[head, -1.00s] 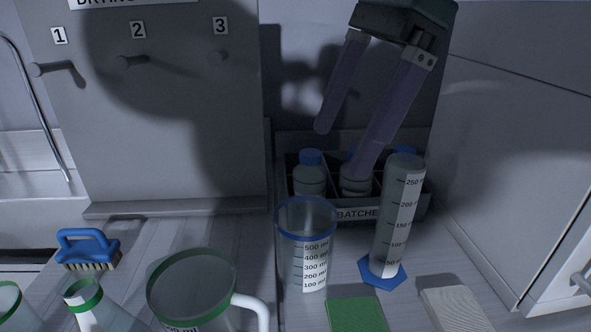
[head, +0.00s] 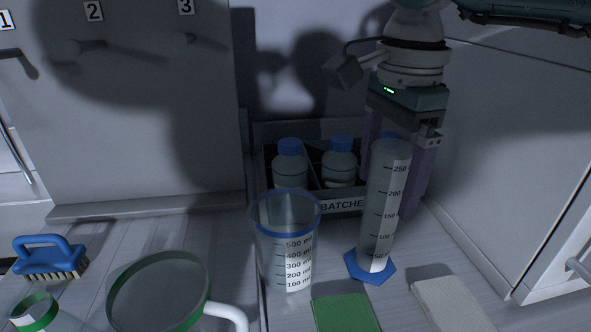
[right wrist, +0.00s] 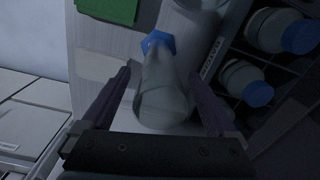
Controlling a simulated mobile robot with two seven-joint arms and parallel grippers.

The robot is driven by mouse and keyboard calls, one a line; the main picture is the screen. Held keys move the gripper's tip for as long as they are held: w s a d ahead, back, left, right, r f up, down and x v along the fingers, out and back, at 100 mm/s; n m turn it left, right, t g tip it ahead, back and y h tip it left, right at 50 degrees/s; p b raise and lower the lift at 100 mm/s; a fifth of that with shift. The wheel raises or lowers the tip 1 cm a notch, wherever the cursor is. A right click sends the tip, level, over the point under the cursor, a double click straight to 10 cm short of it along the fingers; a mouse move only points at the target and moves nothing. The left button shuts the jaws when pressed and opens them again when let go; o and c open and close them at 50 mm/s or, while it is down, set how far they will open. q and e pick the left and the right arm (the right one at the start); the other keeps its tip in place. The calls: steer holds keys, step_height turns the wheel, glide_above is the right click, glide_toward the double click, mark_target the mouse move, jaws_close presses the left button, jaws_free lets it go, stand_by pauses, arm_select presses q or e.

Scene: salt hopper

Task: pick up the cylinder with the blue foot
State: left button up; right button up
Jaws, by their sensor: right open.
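The tall clear graduated cylinder (head: 385,205) with a blue hexagonal foot (head: 370,267) stands upright on the counter at right of centre in the head view. My right gripper (head: 397,205) hangs with its fingers pointing down behind the cylinder, which hides part of them. In the right wrist view the cylinder (right wrist: 163,88) shows between the two open fingers (right wrist: 168,90), its blue foot (right wrist: 157,42) farther away. I see no contact between the fingers and the cylinder. My left gripper is not in view.
A blue-rimmed beaker (head: 286,240) stands left of the cylinder. A crate labelled BATCHES (head: 342,205) with blue-capped bottles is behind. A green pad (head: 345,313) and a pale block (head: 450,303) lie in front. A cabinet (head: 520,150) rises at right.

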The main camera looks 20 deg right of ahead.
steer(key=shift+f, duration=0.15)
jaws_close()
stand_by(0.7)
